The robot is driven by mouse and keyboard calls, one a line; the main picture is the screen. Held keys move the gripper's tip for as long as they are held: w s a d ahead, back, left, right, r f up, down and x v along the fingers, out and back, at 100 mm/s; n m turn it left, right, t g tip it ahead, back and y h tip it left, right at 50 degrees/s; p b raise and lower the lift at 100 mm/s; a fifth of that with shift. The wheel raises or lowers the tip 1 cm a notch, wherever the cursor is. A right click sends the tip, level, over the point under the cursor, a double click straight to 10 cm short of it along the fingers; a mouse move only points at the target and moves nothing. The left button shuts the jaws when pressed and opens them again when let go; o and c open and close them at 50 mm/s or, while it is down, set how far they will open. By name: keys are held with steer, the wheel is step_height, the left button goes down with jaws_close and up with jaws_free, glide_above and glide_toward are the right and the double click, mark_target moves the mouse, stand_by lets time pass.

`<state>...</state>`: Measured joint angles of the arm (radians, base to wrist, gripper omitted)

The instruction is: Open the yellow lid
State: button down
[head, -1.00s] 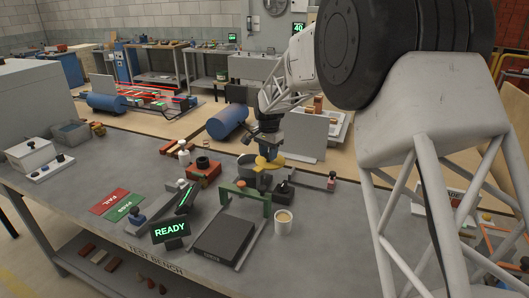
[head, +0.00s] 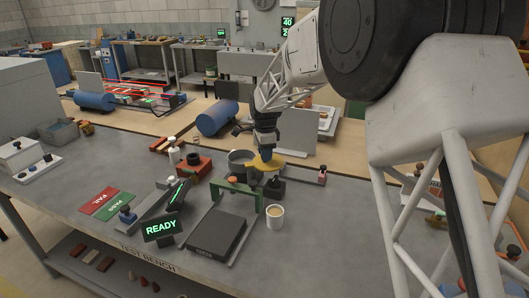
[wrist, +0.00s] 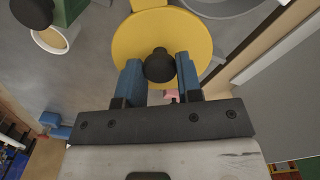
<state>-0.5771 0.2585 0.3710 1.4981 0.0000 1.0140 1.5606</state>
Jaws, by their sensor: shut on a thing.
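The yellow lid (head: 286,165) is a flat disc with a black knob (wrist: 159,66), and a yellow tab runs off its far edge in the wrist view. My gripper (wrist: 159,70) has its blue fingers on both sides of the knob, shut on it. In the head view my gripper (head: 266,149) comes down on the lid from above. A round grey pot (head: 238,162) stands just left of the lid, its top appearing uncovered. Its rim also shows at the top of the wrist view (wrist: 218,13). The fingers partly hide the lid in the head view.
A green frame (head: 238,187) and a cup (head: 276,218) stand close in front of the lid. A dark flat box (head: 217,236) lies nearer. An orange-red block (head: 192,165) and white bottle (head: 174,155) are to the left.

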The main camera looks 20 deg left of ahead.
stand_by(0.4)
steer(key=c, duration=0.8)
jaws_free()
steer(key=shift+r, duration=3.9)
